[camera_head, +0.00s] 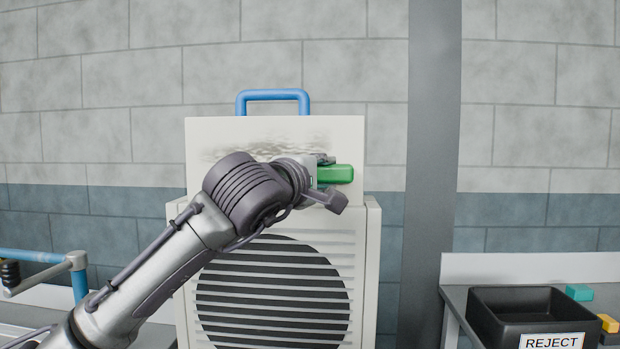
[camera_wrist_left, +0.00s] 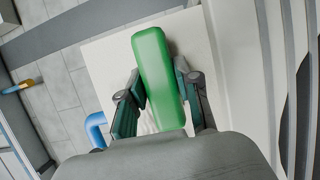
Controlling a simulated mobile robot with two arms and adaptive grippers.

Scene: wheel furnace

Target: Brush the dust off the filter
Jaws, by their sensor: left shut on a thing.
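The filter (camera_head: 230,130) is a pale panel with a blue handle (camera_head: 273,95) on top, standing in the top of a white unit. Dark dust (camera_head: 300,137) smears its upper face, partly hidden behind my left arm. My left gripper (camera_head: 325,174) is shut on a green block-like thing (camera_head: 336,174), likely the brush, in front of the filter's right part. The left wrist view shows the green thing (camera_wrist_left: 158,75) between both fingers, with the pale filter (camera_wrist_left: 105,65) behind it. Its bristles are not visible, and I cannot tell whether it touches the panel. My right gripper is not in view.
The white unit (camera_head: 372,260) has a round dark slatted grille (camera_head: 272,300) below the filter. At right, a black REJECT bin (camera_head: 525,310) stands on a grey table with teal and yellow blocks (camera_head: 579,292) beside it. A grey post (camera_head: 432,170) stands behind. A blue rail (camera_head: 35,256) is at left.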

